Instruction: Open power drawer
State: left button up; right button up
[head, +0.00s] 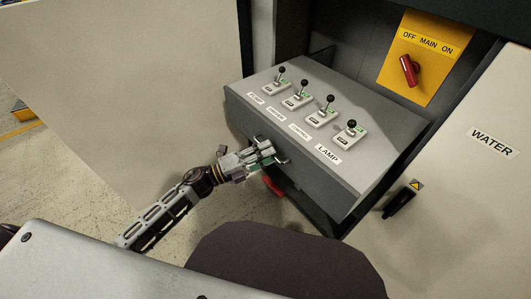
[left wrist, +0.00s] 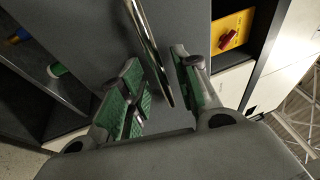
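The power drawer (head: 345,180) is a grey box standing out of the dark cabinet, with a row of black-knobbed lever switches on its top, one labelled LAMP. My left gripper (head: 268,151) is at the drawer's front face, by its metal handle (head: 283,157). In the left wrist view the handle, a shiny bar (left wrist: 150,45), runs between the two green-padded fingers (left wrist: 155,88). The fingers are apart, with visible gaps on both sides of the bar. My right gripper is in neither view.
A yellow main switch plate (head: 425,55) with a red knob (head: 409,71) is on the cabinet's back wall. A pale WATER door (head: 470,190) with a black handle (head: 400,200) is at right. A large pale panel (head: 130,80) is at left. A red object (head: 273,186) shows below the drawer.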

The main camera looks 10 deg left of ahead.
pick_arm(q)
jog(key=shift+s+a, duration=0.1)
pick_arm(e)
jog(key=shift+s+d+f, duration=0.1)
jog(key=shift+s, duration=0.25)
pick_arm(q)
jog(key=v, duration=1.1)
jog(key=shift+s+a, duration=0.25)
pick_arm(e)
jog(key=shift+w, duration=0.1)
pick_arm(q)
jog(key=shift+w, duration=0.15)
dwell(0.5)
